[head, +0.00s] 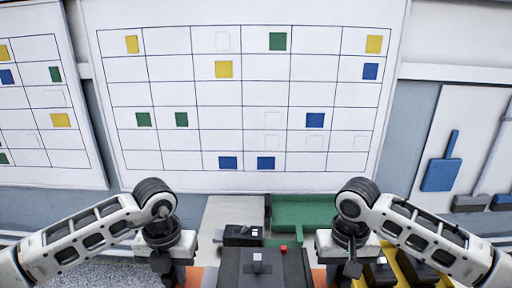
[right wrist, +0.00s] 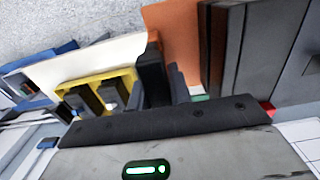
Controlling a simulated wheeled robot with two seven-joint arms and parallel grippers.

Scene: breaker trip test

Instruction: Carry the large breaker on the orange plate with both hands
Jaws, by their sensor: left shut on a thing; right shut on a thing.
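The large breaker (head: 258,266) is a dark grey block with a white toggle, at the bottom middle of the head view. It sits on the orange plate (head: 209,277), which shows on both sides of it. In the right wrist view the breaker (right wrist: 262,50) and the plate (right wrist: 182,42) appear close up. My left gripper (head: 168,268) is shut at the plate's left end. My right gripper (head: 348,268) is shut at its right end; its fingers (right wrist: 165,80) reach the plate's edge in the wrist view. The exact contact is partly hidden.
A smaller dark breaker (head: 242,234) lies behind on a pale surface, with a green tray (head: 305,213) beside it. A red button (head: 283,249) shows near the large breaker. A yellow holder (head: 396,258) with black blocks is at right. A gridded board (head: 245,95) fills the wall.

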